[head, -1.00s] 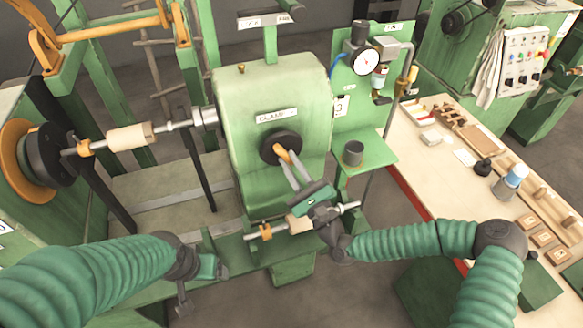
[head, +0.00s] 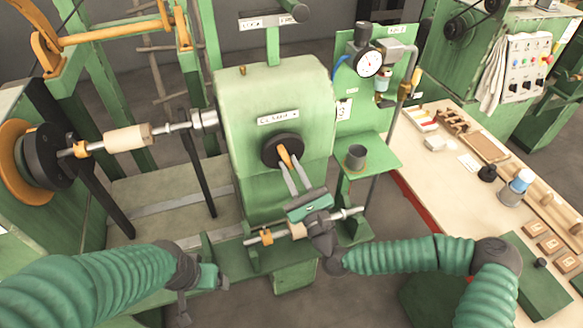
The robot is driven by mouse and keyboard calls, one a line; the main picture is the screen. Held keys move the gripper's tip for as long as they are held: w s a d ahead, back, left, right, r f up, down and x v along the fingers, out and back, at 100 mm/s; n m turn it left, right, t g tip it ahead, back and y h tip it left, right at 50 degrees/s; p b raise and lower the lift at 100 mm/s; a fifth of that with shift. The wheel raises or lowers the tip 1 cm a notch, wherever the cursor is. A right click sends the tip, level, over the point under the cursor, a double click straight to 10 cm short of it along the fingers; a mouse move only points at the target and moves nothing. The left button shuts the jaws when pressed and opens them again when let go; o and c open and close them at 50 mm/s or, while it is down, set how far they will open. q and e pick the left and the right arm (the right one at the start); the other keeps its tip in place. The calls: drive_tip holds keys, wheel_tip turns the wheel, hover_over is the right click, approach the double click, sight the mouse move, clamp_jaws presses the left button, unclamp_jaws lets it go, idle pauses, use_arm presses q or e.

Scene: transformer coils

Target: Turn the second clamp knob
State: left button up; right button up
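The clamp knob is a black round disc (head: 272,151) with an orange bar handle (head: 285,157) across it, on the front of the green machine housing under a label that seems to read "CLAMP". The handle stands nearly upright, leaning slightly left at its top. My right gripper (head: 292,174) reaches up from below, its two long grey fingers at the lower part of the handle, one on each side. Whether they press on it is too small to tell. My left gripper (head: 202,283) hangs low at the left, away from the knob; its fingers are hard to make out.
A shaft with a wooden roller (head: 127,138) runs left from the housing. A lower rod (head: 350,213) passes behind my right gripper. A pressure gauge (head: 369,63) and a grey cup (head: 356,156) stand right of the housing. The wooden workbench (head: 450,185) holds small parts.

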drive_tip(key=o, duration=0.4)
drive_tip(key=shift+f, duration=0.1)
drive_tip(key=b+v, duration=0.2)
drive_tip(key=v, duration=1.4)
drive_tip(key=shift+s+d, duration=0.15)
drive_tip(key=shift+s, duration=0.2)
drive_tip(key=shift+f, duration=0.1)
